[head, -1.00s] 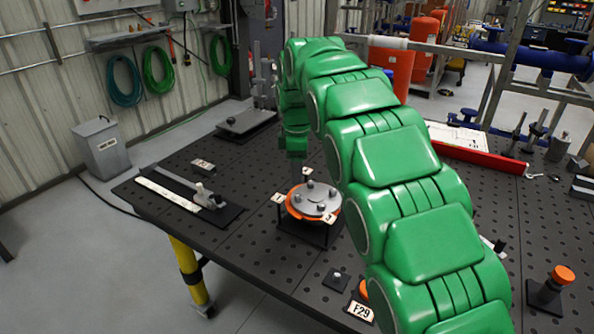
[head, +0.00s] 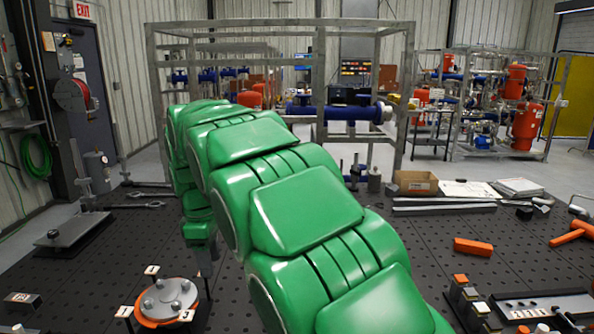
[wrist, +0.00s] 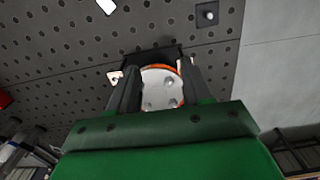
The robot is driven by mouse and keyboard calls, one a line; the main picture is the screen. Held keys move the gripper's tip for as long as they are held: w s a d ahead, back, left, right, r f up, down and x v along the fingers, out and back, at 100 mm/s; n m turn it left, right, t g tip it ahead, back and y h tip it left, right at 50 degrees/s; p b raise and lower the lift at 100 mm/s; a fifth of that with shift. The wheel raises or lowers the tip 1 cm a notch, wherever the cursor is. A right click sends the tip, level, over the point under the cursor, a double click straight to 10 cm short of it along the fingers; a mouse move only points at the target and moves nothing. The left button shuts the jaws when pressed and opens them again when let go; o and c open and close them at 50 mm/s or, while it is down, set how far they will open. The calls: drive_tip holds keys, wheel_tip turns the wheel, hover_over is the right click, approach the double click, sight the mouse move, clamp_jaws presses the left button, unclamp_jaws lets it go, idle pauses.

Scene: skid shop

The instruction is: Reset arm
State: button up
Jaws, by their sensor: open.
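My green arm crosses the middle of the head view, bent over the black perforated table (head: 390,240). My gripper (wrist: 160,85) shows in the wrist view with its two dark fingers apart. In the wrist view, a round grey flange with an orange rim (wrist: 163,92) shows between and beyond the fingers, and nothing seems to be held. In the head view the same flange (head: 166,299) sits on its stand at the lower left, with small white tags around it. My fingertips are mostly hidden in the head view, below the green wrist.
An orange block (head: 473,247), a cardboard box (head: 415,182) and an orange-handled tool (head: 570,232) lie on the table's right side. A vertical stand (head: 82,200) is at left. A pipe frame (head: 290,28) stands behind the table.

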drive_tip(key=s+d+r+m, duration=0.1)
drive_tip(key=s+d+m, duration=0.45)
drive_tip(key=d, duration=0.65)
drive_tip(key=s+d+m, duration=0.4)
drive_tip(key=s+d, duration=0.3)
drive_tip(key=d, duration=0.5)
drive_tip(key=s+d+f+m, duration=0.2)
drive_tip(key=s+d, duration=0.1)
drive_tip(key=s, duration=0.4)
drive_tip(key=s+d+f+m+g, duration=0.1)
drive_tip(key=s+d+f+m, duration=0.1)
drive_tip(key=s, duration=0.5)
drive_tip(key=s+d+f+m, duration=0.2)
drive_tip(key=s+d+m, duration=0.2)
drive_tip(key=s, duration=0.4)
drive_tip(key=shift+d+f+g, duration=0.2)
drive_tip(key=shift+d+g, duration=0.1)
drive_tip(key=shift+d, duration=0.45)
drive_tip(key=shift+s, duration=0.1)
